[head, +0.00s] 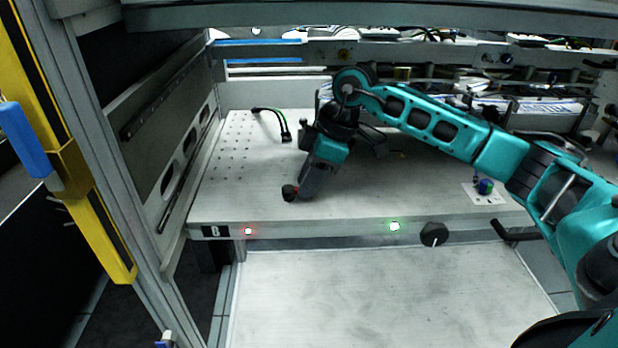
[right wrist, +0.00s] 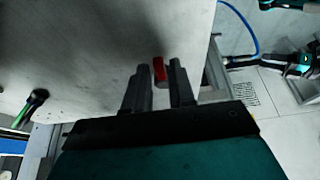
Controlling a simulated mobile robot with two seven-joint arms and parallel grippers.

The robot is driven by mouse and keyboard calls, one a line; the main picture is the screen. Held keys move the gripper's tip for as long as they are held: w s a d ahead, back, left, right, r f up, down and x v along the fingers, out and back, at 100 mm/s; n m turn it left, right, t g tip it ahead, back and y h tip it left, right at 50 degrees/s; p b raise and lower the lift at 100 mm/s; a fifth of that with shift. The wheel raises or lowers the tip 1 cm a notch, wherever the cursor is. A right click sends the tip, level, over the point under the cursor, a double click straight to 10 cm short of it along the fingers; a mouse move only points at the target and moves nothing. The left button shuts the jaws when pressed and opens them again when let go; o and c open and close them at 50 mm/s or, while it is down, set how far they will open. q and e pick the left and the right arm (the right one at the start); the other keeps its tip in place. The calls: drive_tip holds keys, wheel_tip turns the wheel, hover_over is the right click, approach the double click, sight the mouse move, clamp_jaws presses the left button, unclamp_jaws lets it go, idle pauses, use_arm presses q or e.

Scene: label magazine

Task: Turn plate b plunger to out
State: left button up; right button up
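Plate b (head: 330,205) is the pale grey shelf plate with a black "B" tag on its front edge. A small red plunger knob (right wrist: 159,70) stands near the plate's left front part. My right gripper (head: 290,192) reaches down over it from the right. My left gripper is in neither view.
A red light (head: 248,231), a green light (head: 394,226) and a black round knob (head: 433,234) are on the front edge. A blue knob (head: 485,186) sits on a white card at right. Frame posts flank the left.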

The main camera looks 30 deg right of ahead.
clamp_jaws()
